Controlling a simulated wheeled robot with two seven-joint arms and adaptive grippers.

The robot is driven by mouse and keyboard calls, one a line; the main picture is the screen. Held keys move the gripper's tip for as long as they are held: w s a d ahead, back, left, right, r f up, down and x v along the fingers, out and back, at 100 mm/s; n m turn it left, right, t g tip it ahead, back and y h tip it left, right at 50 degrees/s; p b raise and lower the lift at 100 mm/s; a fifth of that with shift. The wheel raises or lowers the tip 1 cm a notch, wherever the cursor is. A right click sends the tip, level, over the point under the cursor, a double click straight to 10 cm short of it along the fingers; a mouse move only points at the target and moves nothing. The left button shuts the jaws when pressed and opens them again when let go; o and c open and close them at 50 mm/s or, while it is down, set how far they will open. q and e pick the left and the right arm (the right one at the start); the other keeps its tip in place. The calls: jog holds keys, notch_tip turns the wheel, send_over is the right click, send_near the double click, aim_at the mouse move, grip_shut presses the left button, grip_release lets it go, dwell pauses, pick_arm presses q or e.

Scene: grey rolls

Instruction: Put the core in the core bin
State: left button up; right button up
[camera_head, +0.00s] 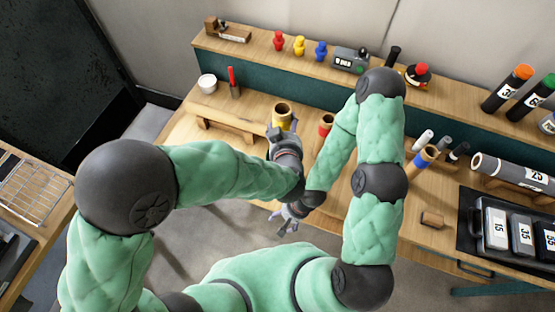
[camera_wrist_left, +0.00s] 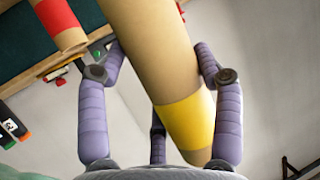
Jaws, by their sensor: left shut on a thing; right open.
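A brown cardboard core with a yellow band (camera_head: 283,113) is in my left gripper (camera_head: 284,128), above the wooden workbench; its open end faces up in the head view. In the left wrist view the core (camera_wrist_left: 152,45) runs slanted between the fingers (camera_wrist_left: 160,95), with its yellow band near the palm. My right gripper (camera_head: 284,222) is open and empty, low in front of the bench and close to my body. I cannot make out a core bin in either view.
A red-banded core (camera_head: 326,125) and a blue-banded core (camera_head: 424,157) stand on the bench. A shelf with small coloured items runs behind.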

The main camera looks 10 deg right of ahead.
pick_arm(q)
notch_tip(320, 180, down, 10)
jog(key=b, duration=0.2)
jog(key=shift+s, duration=0.15)
dwell(0.4)
